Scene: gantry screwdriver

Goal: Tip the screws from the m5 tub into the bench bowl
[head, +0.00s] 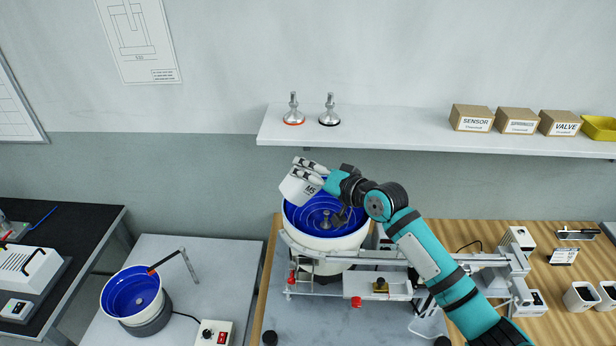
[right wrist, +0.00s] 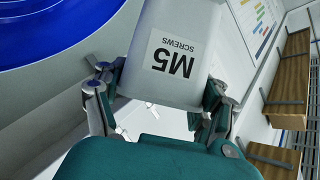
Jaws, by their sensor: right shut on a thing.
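The m5 tub (head: 300,188) is white with an M5 label, and it is tilted over the left part of the bench bowl's rim. It also shows large in the right wrist view (right wrist: 178,25), with its SCREWS label upside down. My right gripper (head: 328,184) is shut on the tub, one finger on each side in the right wrist view (right wrist: 158,100). The bench bowl (head: 345,243) is white outside with a blue stepped inside and a grey centre. The tub's opening and any screws are hidden or too small to tell. My left gripper is out of view.
A gantry frame (head: 465,262) stands right of the bowl on the wooden bench. A smaller blue bowl (head: 125,290) sits on a grey table at left. Above, a wall shelf (head: 400,130) carries two metal fittings, several boxes and a yellow tray (head: 598,127).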

